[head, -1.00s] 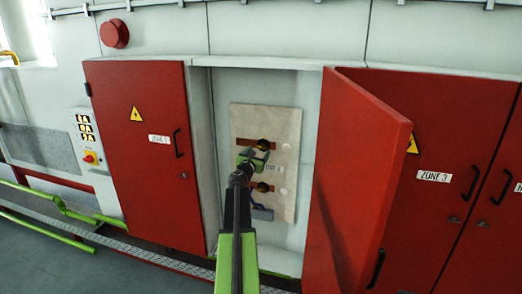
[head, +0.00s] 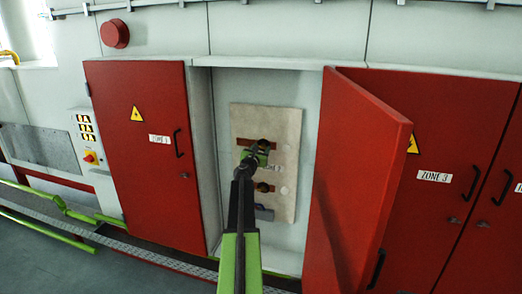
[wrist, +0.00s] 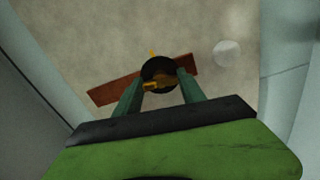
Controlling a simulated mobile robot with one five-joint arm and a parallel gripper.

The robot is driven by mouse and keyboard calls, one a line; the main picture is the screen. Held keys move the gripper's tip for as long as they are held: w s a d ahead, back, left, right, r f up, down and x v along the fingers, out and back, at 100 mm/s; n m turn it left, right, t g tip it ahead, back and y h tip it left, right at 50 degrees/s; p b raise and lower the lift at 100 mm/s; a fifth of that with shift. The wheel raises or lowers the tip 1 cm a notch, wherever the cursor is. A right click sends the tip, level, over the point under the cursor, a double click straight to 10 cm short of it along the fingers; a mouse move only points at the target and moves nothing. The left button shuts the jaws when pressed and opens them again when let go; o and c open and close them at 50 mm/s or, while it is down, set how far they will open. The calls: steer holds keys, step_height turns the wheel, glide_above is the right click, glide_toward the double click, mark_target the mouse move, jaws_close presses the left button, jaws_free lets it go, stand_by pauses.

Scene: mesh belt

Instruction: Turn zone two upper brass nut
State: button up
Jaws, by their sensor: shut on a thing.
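The upper brass nut (wrist: 157,84) sits on a dark round base on a copper-brown bar (wrist: 115,92) in the wrist view. In the head view the upper nut (head: 264,143) is partly hidden behind my gripper. My gripper (wrist: 158,88) has its two fingers on either side of the nut and is shut on it. It also shows in the head view (head: 262,150), reaching into the open cabinet. The lower brass nut (head: 263,187) sits below, on its own bar. Both are on a beige panel (head: 285,120).
The open red door (head: 365,150) stands out to the right of the cabinet opening. The shut zone 1 door (head: 145,190) is on the left, the zone 3 door (head: 440,140) on the right. A switch box (head: 88,138) is at far left.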

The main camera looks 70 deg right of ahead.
steer(key=shift+c, duration=1.1)
steer(key=shift+m, duration=0.3)
steer(key=m, duration=0.3)
steer(key=shift+s+m, duration=0.1)
steer(key=shift+m, duration=0.2)
steer(key=m, duration=0.3)
steer(key=shift+m, duration=0.3)
steer(key=m, duration=0.4)
steer(key=shift+f+m, duration=0.15)
steer(key=shift+m, duration=0.15)
steer(key=shift+s+m, duration=0.1)
steer(key=shift+m, duration=1.8)
